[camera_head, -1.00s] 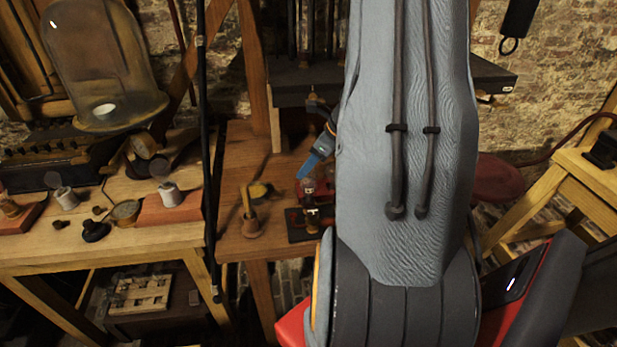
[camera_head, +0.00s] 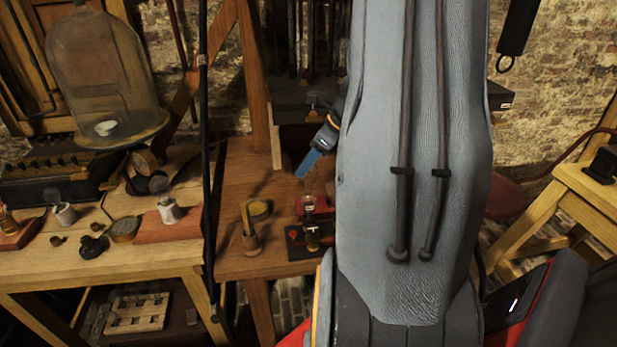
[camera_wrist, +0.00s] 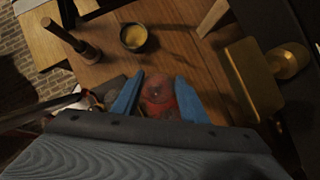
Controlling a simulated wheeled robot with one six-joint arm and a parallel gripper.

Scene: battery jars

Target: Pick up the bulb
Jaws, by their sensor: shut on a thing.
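The bulb (camera_wrist: 157,89) is a rounded, see-through glass shape between the two blue fingers in the wrist view, with red showing through and below it. My gripper (camera_wrist: 158,82) is shut on it, one finger on each side. In the head view my gripper (camera_head: 303,170) shows as a blue finger pointing down and left, above a small red stand (camera_head: 309,205) on the wooden bench. The glass is only faintly visible there, and the arm hides part of the gripper.
A large glass jar (camera_head: 102,85) is on the left bench. A dark pole (camera_head: 205,150) rises between the benches.

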